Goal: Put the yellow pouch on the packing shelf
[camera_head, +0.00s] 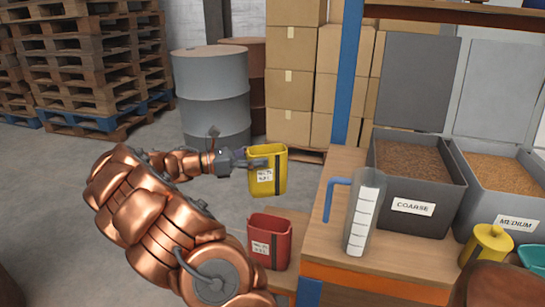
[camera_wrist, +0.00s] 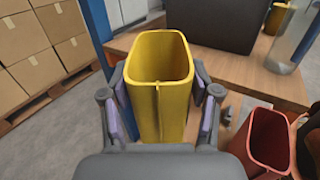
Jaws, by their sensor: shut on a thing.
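The yellow pouch (camera_head: 268,172) is an open-topped, upright container with a white label and a dark stripe. My gripper (camera_head: 257,163) is shut on it and holds it in the air, left of the wooden bench. In the wrist view the pouch (camera_wrist: 160,84) stands between the two fingers of my gripper (camera_wrist: 162,112), and its inside looks empty. A red pouch (camera_head: 270,240) sits on a low wooden surface (camera_head: 290,215) below it; it also shows at the lower right of the wrist view (camera_wrist: 268,140). I cannot tell which surface is the packing shelf.
A blue post (camera_head: 348,75) rises at the bench's back corner. A grey drum (camera_head: 212,92) stands behind.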

